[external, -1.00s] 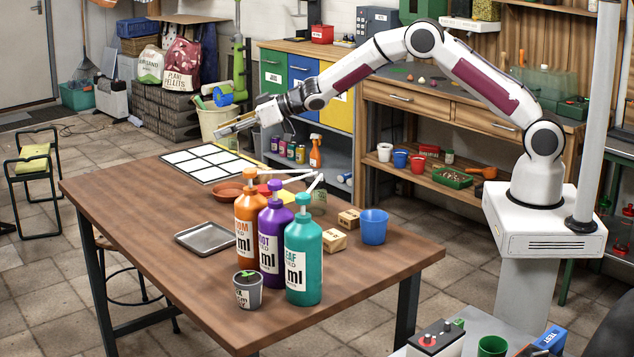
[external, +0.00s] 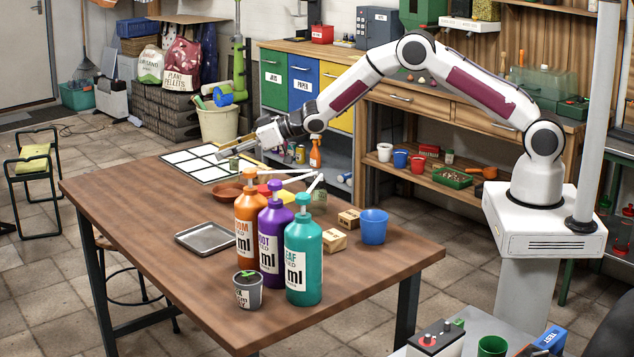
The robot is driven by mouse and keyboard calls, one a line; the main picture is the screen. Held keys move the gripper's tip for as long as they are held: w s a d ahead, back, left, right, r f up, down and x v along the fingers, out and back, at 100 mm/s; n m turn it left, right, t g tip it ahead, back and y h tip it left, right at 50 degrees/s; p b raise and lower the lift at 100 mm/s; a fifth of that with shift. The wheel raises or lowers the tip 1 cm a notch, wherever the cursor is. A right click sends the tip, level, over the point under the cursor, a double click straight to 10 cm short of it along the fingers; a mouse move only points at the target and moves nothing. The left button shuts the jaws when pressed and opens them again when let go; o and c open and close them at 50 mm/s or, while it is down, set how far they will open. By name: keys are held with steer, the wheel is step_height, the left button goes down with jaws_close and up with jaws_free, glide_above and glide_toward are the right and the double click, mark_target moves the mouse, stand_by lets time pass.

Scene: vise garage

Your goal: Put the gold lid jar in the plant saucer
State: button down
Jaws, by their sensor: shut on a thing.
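My gripper (external: 228,152) is shut on a small grey-green jar (external: 234,163), which I take to be the gold lid jar. Its lid is hard to make out, as the fingers cover its top. The jar appears close above the back of the table, in front of the white-squared panel. The plant saucer (external: 227,192) is a shallow terracotta dish on the table, nearer the camera than the jar. The orange bottle partly hides the saucer's right side.
Orange (external: 247,235), purple (external: 270,245) and teal (external: 303,262) pump bottles stand in front of the saucer. A metal tray (external: 206,238), a potted seedling (external: 248,290), wooden blocks (external: 334,240) and a blue cup (external: 374,227) are around them. The table's left side is clear.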

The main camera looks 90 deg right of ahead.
mark_target(232, 160)
steer(key=shift+f, duration=1.85)
steer(key=shift+f, duration=0.15)
steer(key=c, duration=1.4)
jaws_free()
steer(key=shift+c, duration=0.2)
steer(key=shift+s+r, duration=0.4)
steer(key=shift+s, duration=0.15)
steer(key=v, duration=1)
steer(key=shift+s, duration=0.35)
steer(key=shift+r, duration=0.2)
